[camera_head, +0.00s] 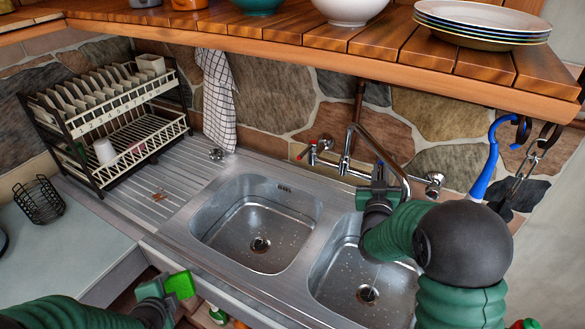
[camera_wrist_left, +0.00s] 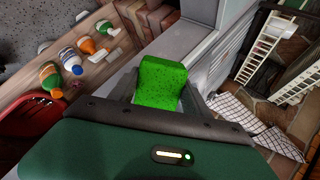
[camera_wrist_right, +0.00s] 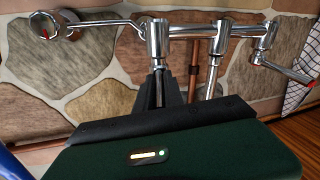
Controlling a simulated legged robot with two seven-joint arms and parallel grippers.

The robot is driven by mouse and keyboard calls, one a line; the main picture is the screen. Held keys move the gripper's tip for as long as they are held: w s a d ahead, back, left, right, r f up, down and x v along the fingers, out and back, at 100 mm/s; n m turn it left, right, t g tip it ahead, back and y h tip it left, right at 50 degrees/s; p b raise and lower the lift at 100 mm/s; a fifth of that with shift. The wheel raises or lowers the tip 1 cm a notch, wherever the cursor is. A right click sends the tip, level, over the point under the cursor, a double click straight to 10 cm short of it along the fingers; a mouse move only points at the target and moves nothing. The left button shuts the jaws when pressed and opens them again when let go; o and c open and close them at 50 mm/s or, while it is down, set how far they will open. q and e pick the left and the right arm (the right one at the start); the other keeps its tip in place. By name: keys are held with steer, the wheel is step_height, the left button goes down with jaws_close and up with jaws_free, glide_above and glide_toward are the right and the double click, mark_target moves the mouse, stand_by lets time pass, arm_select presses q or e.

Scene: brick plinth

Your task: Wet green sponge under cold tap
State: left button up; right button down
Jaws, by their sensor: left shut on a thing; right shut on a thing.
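The green sponge (camera_head: 180,285) is held by my left gripper (camera_head: 165,288), in front of the sink counter. It also fills the space between the fingers in the left wrist view (camera_wrist_left: 160,82). My right gripper (camera_head: 377,197) is at the wall tap (camera_head: 345,160). In the right wrist view, it is shut around a thin upright chrome stem (camera_wrist_right: 158,85) of the tap, apparently a handle. The curved spout (camera_head: 397,172) reaches over the right basin (camera_head: 340,270). My right arm hides part of that basin, and I cannot tell whether water runs.
The left basin (camera_head: 258,197) is empty. A dish rack (camera_head: 105,120) stands on the drainer, beside a hanging checked towel (camera_head: 217,100). A wooden shelf (camera_head: 300,45) with bowls and plates overhangs the sink.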

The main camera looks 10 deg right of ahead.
arm_select(q)
steer(key=shift+s+a, duration=0.15)
steer(key=shift+a, duration=0.15)
arm_select(e)
steer(key=shift+w+r, duration=0.1)
steer(key=shift+r, duration=0.3)
steer(key=c, duration=1.8)
jaws_free()
arm_select(q)
steer(key=shift+f, duration=0.1)
arm_select(e)
steer(key=shift+o, duration=1.4)
steer(key=shift+w+d+f, duration=0.1)
steer(key=shift+f, duration=0.05)
arm_select(q)
steer(key=shift+w+d, duration=0.15)
steer(key=shift+w, duration=0.15)
arm_select(e)
steer(key=shift+o, duration=0.3)
steer(key=shift+w+d+f, duration=0.1)
steer(key=shift+w+f, duration=0.05)
steer(key=shift+f, duration=0.15)
arm_select(q)
steer(key=shift+s, duration=0.1)
steer(key=shift+s, duration=0.1)
arm_select(e)
steer(key=shift+s, duration=0.2)
